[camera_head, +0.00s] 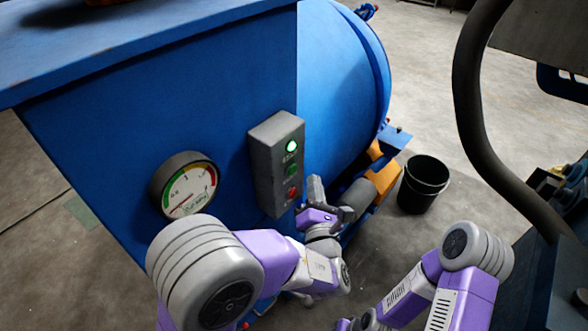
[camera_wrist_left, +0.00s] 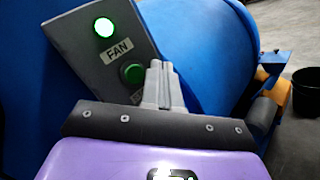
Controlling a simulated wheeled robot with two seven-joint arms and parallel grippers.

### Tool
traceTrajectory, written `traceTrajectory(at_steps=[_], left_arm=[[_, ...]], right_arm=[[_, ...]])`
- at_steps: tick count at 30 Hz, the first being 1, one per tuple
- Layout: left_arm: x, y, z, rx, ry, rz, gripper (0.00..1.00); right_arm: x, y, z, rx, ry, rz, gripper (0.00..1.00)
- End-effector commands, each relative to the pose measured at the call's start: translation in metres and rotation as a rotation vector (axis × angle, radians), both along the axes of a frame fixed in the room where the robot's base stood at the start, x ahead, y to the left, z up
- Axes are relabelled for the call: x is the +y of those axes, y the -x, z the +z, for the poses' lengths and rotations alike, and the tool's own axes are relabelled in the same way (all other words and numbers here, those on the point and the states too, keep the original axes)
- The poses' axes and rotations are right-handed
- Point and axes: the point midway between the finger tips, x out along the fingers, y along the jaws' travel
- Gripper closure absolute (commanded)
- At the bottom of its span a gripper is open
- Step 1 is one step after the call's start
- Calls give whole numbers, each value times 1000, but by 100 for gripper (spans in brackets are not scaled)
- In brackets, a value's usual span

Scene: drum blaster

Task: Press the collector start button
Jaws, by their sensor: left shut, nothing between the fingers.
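A grey control box (camera_head: 265,172) is mounted on the blue machine's side. It carries a lit green lamp (camera_head: 291,146), a green button (camera_head: 292,169) below it and a red button (camera_head: 293,192) lowest. In the left wrist view the lit lamp (camera_wrist_left: 104,27) sits above a FAN label, with the green button (camera_wrist_left: 132,73) below. My left gripper (camera_head: 315,182) is shut and empty, just right of the box's lower part. In the left wrist view its fingertips (camera_wrist_left: 157,68) appear just right of the green button; contact cannot be told. The red button is hidden there.
A round pressure gauge (camera_head: 186,185) is left of the box. A blue drum (camera_head: 340,90) bulges to the right of it. A black bucket (camera_head: 424,184) stands on the floor. A thick dark hose (camera_head: 468,100) curves down at right. My right arm shows at lower right, its fingers out of sight.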

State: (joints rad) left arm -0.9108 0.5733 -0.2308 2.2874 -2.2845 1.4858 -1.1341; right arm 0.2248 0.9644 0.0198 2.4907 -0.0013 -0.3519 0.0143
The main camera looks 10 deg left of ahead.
Motion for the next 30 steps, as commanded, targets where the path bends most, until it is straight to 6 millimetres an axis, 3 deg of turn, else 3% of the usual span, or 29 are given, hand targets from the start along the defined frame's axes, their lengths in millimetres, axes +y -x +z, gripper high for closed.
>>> traceTrajectory(at_steps=[9,30], left_arm=[[-20,13,0,-1,1,-1,100],[-20,14,0,0,1,0,100]], right_arm=[[0,0,2,0,0,0,57],[0,0,2,0,0,0,57]])
